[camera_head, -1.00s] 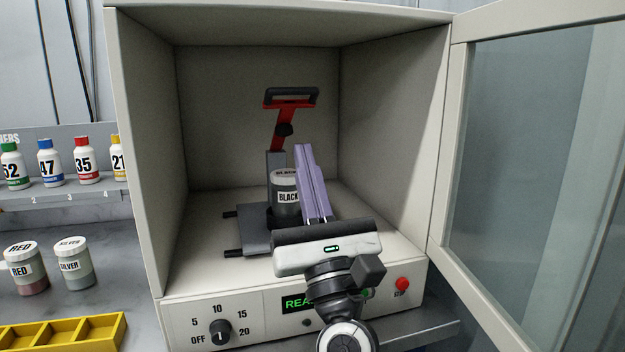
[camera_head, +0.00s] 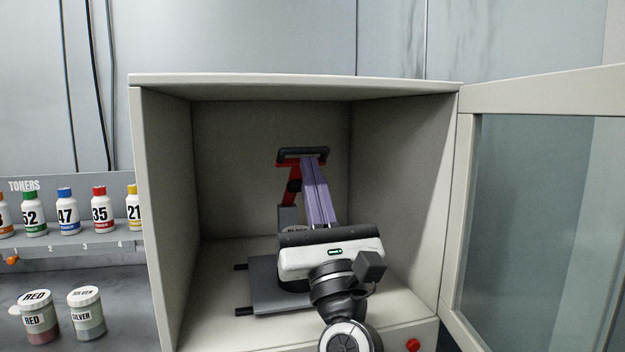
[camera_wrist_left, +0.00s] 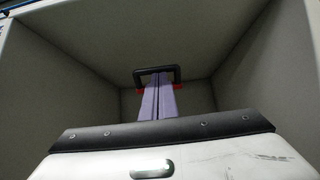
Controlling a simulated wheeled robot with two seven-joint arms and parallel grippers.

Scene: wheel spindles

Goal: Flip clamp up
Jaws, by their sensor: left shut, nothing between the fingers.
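The clamp (camera_head: 293,187) is a red lever with a black handle bar (camera_head: 290,157) across its top. It stands up from a grey post inside the open cabinet, leaning slightly. The bar also shows in the left wrist view (camera_wrist_left: 139,76), straight ahead. My left gripper (camera_head: 315,160) has purple fingers that are shut and empty. Their tips overlap the right part of the handle in the head view; whether they touch it I cannot tell. My right gripper is not in view.
Cabinet walls (camera_head: 170,190) close around my arm on both sides. The glass door (camera_head: 535,210) stands open to the right. The red jar (camera_head: 40,318), the silver jar (camera_head: 87,312) and a shelf of toner bottles (camera_head: 67,212) are outside at left.

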